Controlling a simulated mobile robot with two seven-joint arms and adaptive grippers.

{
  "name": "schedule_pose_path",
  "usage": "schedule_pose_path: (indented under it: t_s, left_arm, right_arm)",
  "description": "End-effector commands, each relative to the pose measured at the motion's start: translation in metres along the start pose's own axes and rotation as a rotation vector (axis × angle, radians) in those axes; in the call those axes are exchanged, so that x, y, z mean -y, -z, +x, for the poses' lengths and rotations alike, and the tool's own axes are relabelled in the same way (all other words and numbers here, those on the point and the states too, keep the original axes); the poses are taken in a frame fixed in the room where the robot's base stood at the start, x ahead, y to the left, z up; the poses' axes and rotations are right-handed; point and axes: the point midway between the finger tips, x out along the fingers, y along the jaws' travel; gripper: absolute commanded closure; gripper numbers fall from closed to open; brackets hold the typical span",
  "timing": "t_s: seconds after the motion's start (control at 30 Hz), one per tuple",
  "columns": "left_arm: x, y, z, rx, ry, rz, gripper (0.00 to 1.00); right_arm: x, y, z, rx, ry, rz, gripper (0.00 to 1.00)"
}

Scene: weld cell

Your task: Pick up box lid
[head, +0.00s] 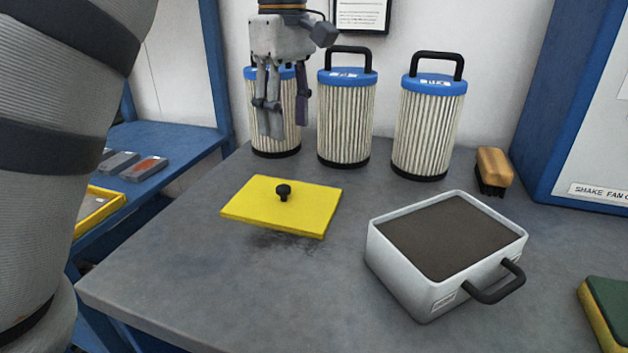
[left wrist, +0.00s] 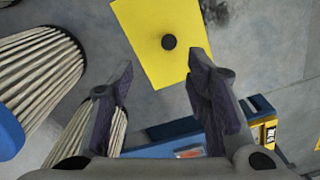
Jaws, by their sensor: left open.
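The box lid (head: 262,209) is a flat yellow plate with a black knob (head: 284,191) in its middle. It lies on the grey table, left of the box. In the left wrist view the lid (left wrist: 150,40) and its knob (left wrist: 169,42) show beyond the fingers. My left gripper (head: 283,128) is open and empty, above and behind the lid, in front of the leftmost filter. Its two fingers (left wrist: 160,85) stand apart in the left wrist view. The grey box (head: 400,268) is open-topped, filled with dark material, with a black handle. My right gripper is not in view.
Three pleated filters with blue tops, such as the middle one (head: 345,120), stand along the back. A brush (head: 494,170) lies at the back right. A green and yellow pad (head: 606,310) is at the right edge. The table (head: 220,285) is clear in front of the lid.

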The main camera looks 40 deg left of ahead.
Motion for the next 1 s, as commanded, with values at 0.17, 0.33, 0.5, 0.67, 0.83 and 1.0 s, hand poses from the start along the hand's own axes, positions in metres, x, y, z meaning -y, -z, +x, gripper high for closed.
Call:
schedule_pose_path:
  t_s: [0.17,0.33,0.5,0.67,0.83,1.0]
  left_arm:
    - [0.002,-0.001,0.039,0.001,0.004,0.000,0.56]
    - [0.001,0.000,0.063,0.001,0.001,0.001,0.56]
    - [0.005,0.003,0.094,0.001,0.002,0.000,0.56]
    - [0.004,0.003,0.114,0.000,0.000,0.001,0.56]
    - [0.004,0.003,0.116,0.000,0.000,0.001,0.56]
    - [0.004,0.003,0.116,0.000,0.001,0.001,0.85]
  right_arm:
    - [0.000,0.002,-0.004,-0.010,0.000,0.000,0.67]
    - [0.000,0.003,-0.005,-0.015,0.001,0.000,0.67]
    - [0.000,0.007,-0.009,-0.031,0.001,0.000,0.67]
    - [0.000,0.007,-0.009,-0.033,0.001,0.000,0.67]
    - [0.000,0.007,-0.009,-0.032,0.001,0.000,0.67]
    - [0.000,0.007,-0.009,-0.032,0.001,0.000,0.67]
